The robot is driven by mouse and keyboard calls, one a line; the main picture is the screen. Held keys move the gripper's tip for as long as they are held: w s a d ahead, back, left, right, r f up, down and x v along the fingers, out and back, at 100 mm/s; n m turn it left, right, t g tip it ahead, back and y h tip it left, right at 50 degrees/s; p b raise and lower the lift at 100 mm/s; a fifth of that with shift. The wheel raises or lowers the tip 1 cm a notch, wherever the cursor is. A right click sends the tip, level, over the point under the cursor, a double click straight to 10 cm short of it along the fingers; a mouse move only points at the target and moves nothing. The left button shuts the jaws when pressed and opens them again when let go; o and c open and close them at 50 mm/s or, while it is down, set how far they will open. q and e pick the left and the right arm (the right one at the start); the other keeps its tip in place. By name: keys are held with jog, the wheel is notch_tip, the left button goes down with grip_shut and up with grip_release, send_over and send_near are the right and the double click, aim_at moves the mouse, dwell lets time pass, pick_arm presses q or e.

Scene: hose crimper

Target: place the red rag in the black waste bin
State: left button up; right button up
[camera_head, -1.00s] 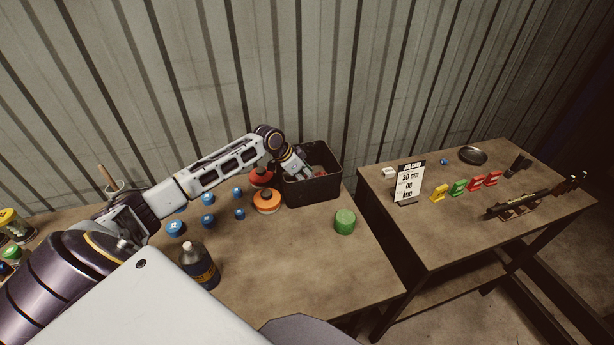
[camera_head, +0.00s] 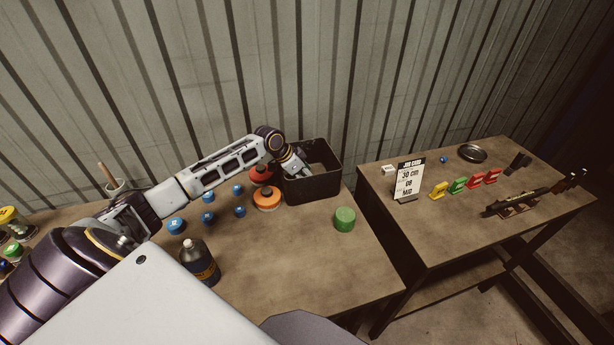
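The black waste bin (camera_head: 315,190) stands on the near workbench at its back right corner, against the corrugated wall. My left arm comes in from the left, and my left gripper (camera_head: 303,173) reaches over the bin's left rim into its opening. The fingertips are partly hidden by the bin's wall, so I cannot tell whether they are open or shut. I do not see the red rag now; the lower inside of the bin is hidden from this view. My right gripper is not in view.
Red (camera_head: 262,176) and orange (camera_head: 267,199) round pieces sit just left of the bin. Several blue caps, a dark bottle (camera_head: 199,262) and a green cylinder (camera_head: 344,219) stand on the bench. A second table (camera_head: 440,220) at right carries a job card (camera_head: 408,181).

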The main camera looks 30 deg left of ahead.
pick_arm(q)
jog(key=shift+r, duration=0.15)
jog(key=shift+r, duration=0.5)
jog(key=b+v, duration=0.1)
jog(key=v, duration=1.1)
dwell(0.7)
